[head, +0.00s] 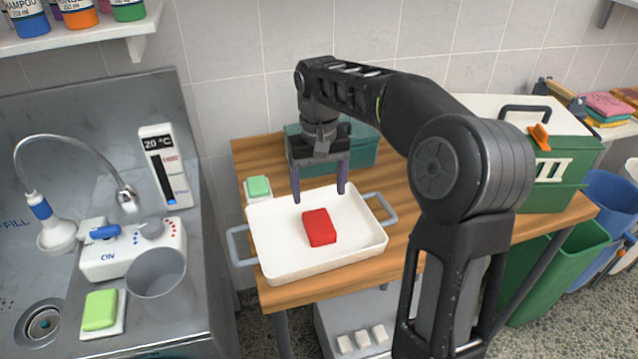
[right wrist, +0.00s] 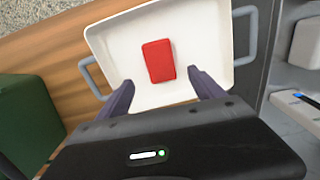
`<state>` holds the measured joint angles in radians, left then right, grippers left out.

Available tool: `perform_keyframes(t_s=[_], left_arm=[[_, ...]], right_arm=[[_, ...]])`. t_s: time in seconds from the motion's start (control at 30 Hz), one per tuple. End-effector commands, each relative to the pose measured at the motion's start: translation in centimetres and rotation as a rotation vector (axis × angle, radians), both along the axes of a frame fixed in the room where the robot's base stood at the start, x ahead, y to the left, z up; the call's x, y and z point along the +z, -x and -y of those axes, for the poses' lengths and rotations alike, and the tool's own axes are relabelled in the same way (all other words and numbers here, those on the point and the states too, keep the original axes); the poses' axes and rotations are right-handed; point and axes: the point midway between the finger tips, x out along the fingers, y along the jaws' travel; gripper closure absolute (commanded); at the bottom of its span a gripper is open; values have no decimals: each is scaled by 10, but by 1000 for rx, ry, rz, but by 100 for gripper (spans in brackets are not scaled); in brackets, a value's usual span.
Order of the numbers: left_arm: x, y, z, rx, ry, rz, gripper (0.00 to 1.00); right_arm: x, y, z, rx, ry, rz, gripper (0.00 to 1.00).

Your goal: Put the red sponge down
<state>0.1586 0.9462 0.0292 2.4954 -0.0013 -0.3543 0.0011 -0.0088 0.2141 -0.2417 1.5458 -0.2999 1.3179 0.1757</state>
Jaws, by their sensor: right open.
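The red sponge (head: 319,227) lies flat in the white tray (head: 285,266), near its middle. In the right wrist view the sponge (right wrist: 158,61) rests on the floor of the tray (right wrist: 108,40), beyond my fingertips. My right gripper (head: 319,197) hangs above the back part of the tray, fingers pointing down. Its two fingers are apart with nothing between them, and they do not touch the sponge. In the right wrist view the open fingers (right wrist: 162,88) show on either side below the sponge. My left gripper is not in view.
The tray with grey handles stands on a wooden table (head: 420,240). A green sponge on a small white dish (head: 258,188) sits behind it, beside a teal container (head: 362,148). A green kennel box (head: 555,185) stands at right. A metal sink counter (head: 190,330) lies left.

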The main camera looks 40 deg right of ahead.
Motion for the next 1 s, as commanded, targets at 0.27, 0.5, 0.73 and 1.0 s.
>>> perform_keyframes(t_s=[0.27,0.5,0.73,1.0], left_arm=[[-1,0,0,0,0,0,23],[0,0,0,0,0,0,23],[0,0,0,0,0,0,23],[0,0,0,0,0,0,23]], right_arm=[[14,0,0,0,0,0,23],[14,0,0,0,0,0,23],[13,0,0,0,0,0,23],[13,0,0,0,0,0,23]])
